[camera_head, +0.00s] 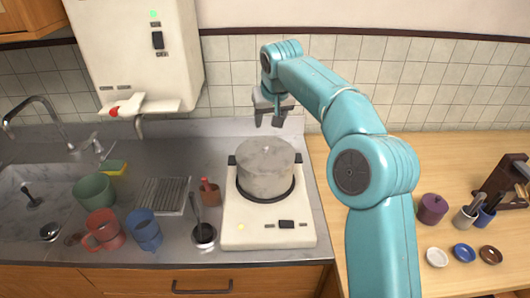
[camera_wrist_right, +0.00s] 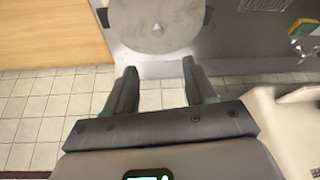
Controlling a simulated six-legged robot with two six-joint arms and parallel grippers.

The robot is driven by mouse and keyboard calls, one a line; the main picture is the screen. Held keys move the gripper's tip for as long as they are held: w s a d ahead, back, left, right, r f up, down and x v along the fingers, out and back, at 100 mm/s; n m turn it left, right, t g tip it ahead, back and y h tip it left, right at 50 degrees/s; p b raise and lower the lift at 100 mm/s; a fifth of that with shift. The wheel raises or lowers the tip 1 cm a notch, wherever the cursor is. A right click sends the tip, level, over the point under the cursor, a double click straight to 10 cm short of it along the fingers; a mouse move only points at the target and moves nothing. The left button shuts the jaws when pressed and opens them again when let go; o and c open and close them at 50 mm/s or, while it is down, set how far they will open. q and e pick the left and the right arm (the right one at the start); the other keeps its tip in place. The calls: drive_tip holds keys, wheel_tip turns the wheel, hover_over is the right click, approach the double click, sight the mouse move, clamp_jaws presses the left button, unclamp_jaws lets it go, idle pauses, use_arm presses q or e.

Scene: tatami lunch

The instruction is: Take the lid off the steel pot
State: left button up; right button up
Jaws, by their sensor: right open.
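The steel pot (camera_head: 265,178) stands on the white portable stove (camera_head: 268,229), with a dark handle on each side. Its grey lid (camera_head: 266,153) is on top; in the right wrist view the lid (camera_wrist_right: 155,22) shows at the top of the picture with a small light knob (camera_wrist_right: 156,28). My right gripper (camera_head: 277,121) is open and empty, above the back of the pot and apart from the lid. In the right wrist view its two fingers (camera_wrist_right: 159,82) are spread, with tiled wall and counter edge between them. My left gripper is not in view.
A white water heater (camera_head: 135,50) hangs on the wall at back left. A ladle holder (camera_head: 204,235), a brown cup (camera_head: 209,193), a blue mug (camera_head: 145,231) and a red mug (camera_head: 103,230) stand left of the stove. Small dishes and a purple pot (camera_head: 432,209) are at right.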

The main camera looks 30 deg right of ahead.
hover_over(265, 146)
drive_tip(key=s+a, duration=0.1)
drive_tip(key=s, duration=0.1)
drive_tip(key=f, duration=0.7)
drive_tip(key=shift+w+a+f+p, duration=0.1)
drive_tip(key=shift+a+f+p, duration=0.1)
drive_tip(key=shift+p, duration=0.15)
drive_tip(key=shift+s+d+f, duration=0.2)
drive_tip(key=shift+s+f, duration=0.05)
drive_tip(key=shift+s, duration=0.15)
drive_tip(key=p+x, duration=0.1)
drive_tip(key=x, duration=0.4)
drive_tip(key=shift+w+d+f+p, duration=0.1)
drive_tip(key=shift+w+f+p, duration=0.05)
drive_tip(key=shift+w+p, duration=0.15)
drive_tip(key=shift+s+f, duration=0.1)
drive_tip(key=shift+s, duration=0.3)
drive_tip(key=shift+w, duration=0.3)
drive_tip(key=c, duration=0.9)
drive_tip(key=shift+s, duration=0.1)
clamp_jaws()
